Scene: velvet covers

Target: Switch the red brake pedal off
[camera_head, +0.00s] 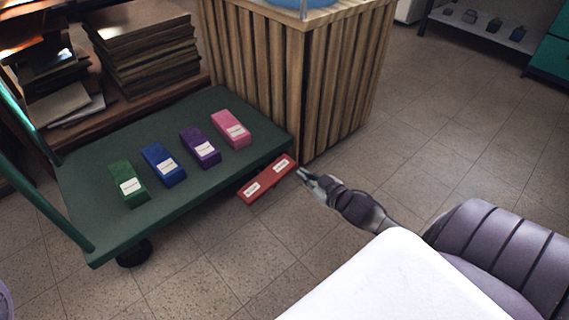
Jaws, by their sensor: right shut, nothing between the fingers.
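The red brake pedal (267,179) is a flat red bar with two small white labels, at the near right edge of a green cart (200,229). Its long axis runs from lower left to upper right. My right gripper (303,174) is shut and empty, with its fingertips close to the pedal's right end. I cannot tell whether they touch it. My left gripper is not in view.
On the cart lie a green block (128,184), a blue block (163,165), a purple block (200,147) and a pink block (231,128). A slatted wooden counter (297,75) stands right behind the cart. Tiled floor (450,140) is clear to the right.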

